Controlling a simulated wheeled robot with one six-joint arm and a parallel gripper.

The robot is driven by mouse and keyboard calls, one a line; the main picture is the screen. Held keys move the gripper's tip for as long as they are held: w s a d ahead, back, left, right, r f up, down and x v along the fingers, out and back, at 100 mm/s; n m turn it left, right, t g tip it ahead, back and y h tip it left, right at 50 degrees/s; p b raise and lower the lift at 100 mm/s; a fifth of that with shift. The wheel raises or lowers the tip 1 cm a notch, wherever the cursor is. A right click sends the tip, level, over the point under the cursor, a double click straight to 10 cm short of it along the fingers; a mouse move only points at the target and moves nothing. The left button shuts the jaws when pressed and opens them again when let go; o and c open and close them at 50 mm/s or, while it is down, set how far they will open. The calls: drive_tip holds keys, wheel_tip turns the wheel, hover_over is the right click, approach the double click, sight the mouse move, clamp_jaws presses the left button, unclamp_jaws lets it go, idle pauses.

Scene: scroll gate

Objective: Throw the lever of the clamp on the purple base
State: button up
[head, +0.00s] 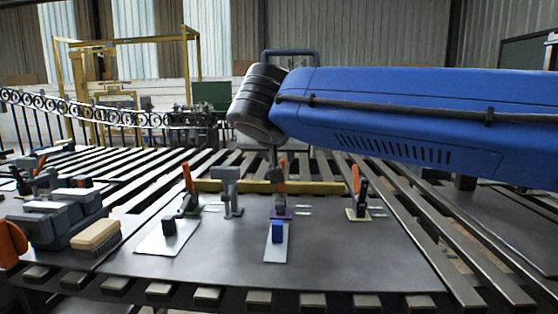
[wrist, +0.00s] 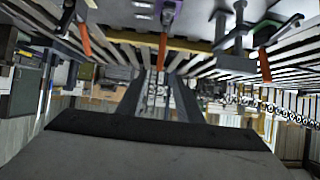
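The clamp on the purple base (head: 281,213) stands in the middle of the grey plate, behind a blue block. Its orange lever (head: 283,170) points up. The wrist view is upside down; there the purple base (wrist: 177,8) is at the top edge and the orange lever (wrist: 162,50) hangs toward my fingers. My gripper (wrist: 163,72) is open, its two dark fingers spread either side of the lever's line. I cannot tell whether they touch it. In the head view my gripper (head: 274,168) is small, right at the lever, and partly hidden.
Similar clamps with orange levers stand on a green base (head: 190,208) to the left and a pale base (head: 358,213) to the right. A grey post (head: 230,190) stands close left. A yellow bar (head: 325,187) runs behind. A brush (head: 95,236) lies at left.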

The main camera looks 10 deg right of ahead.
drive_tip(key=w+d+r+g+y, duration=0.25)
drive_tip(key=w+r+g, duration=0.25)
drive_tip(key=w+g, duration=0.3)
drive_tip(key=w+x, duration=0.2)
drive_tip(key=x, duration=1.6)
drive_tip(key=shift+w+d+r+t, duration=0.15)
drive_tip(key=shift+d+r+t, duration=0.1)
drive_tip(key=shift+r+t, duration=0.15)
drive_tip(key=shift+c, duration=0.4)
clamp_jaws()
